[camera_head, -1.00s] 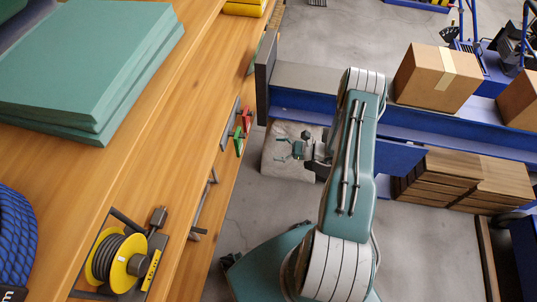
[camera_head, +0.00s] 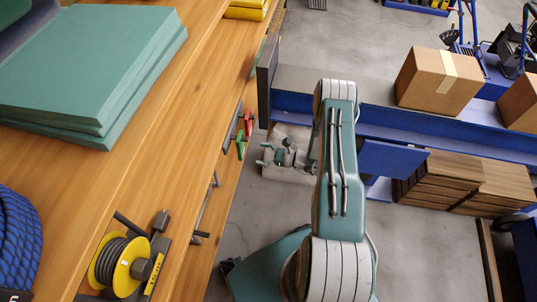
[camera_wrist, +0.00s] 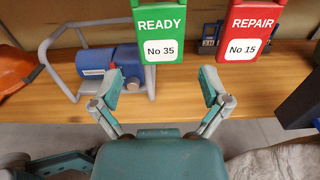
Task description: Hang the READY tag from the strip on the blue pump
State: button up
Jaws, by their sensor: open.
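The green READY tag (camera_wrist: 160,32), marked No 35, hangs at the top of the wrist view, beside the red REPAIR tag (camera_wrist: 247,35), marked No 15. In the head view the green tag (camera_head: 240,147) and red tag (camera_head: 249,122) hang by a grey strip (camera_head: 230,128) on the wooden edge. My gripper (camera_wrist: 160,88) is open and empty, its fingertips spread below and to either side of the READY tag; it also shows in the head view (camera_head: 266,155). A blue pump (camera_wrist: 108,68) stands in a grey tube frame at left. The tags' upper ends are out of the wrist view.
Another blue device (camera_wrist: 208,42) is partly hidden behind the REPAIR tag. An orange object (camera_wrist: 15,70) is at far left. A yellow cable reel (camera_head: 120,265) and green sheets (camera_head: 95,70) lie on the wood. A cardboard box (camera_head: 440,78) stands at right.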

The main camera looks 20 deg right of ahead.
aim_at(243, 148)
jog(key=shift+x, duration=2.95)
jog(key=shift+d, duration=0.1)
jog(key=c, duration=0.8)
jog(key=shift+o, duration=0.2)
jog(key=shift+r, duration=0.2)
jog(key=shift+r, duration=0.6)
jog(key=v, duration=0.8)
jog(key=shift+s+d, duration=0.25)
